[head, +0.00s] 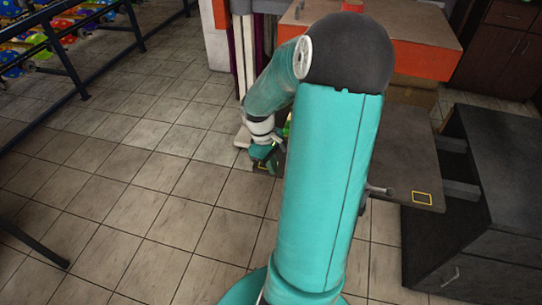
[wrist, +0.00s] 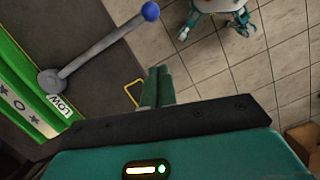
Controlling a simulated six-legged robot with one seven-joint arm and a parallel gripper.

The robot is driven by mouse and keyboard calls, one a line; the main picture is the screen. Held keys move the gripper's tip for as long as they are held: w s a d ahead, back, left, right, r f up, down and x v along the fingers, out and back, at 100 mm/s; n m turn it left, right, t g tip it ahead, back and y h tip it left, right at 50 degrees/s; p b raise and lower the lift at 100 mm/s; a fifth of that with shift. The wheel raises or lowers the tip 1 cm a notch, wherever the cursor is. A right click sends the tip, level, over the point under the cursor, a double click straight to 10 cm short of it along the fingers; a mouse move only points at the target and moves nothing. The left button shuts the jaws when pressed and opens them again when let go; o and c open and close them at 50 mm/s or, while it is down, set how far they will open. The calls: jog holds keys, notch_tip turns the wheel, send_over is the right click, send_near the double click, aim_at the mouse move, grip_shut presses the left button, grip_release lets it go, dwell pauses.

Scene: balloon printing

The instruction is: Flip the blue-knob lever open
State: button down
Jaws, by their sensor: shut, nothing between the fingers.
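The lever is in the wrist view: a grey rod (wrist: 100,47) slants from a round grey pivot (wrist: 50,81) up to a blue knob (wrist: 150,10) at the top. The pivot sits by a green panel (wrist: 22,85), near a white LOW label (wrist: 60,106). My gripper (wrist: 158,70) is shut and empty, below the knob in the picture and apart from the rod. In the head view my gripper (head: 268,155) hangs left of my upper arm. I cannot make out the blue knob there, and my arm hides part of the machine.
A grey board with a yellow outline (head: 422,198) lies right of my arm, beside a dark cabinet (head: 490,190). An orange-edged table (head: 430,50) stands behind. A rack of colourful items (head: 45,40) is at the upper left. The tiled floor (head: 120,200) at left is mostly clear.

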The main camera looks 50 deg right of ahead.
jog(key=s+f, duration=0.4)
jog(key=s, duration=0.1)
jog(key=shift+d+f, duration=0.2)
jog(key=shift+d, duration=0.1)
jog(key=shift+w, duration=0.15)
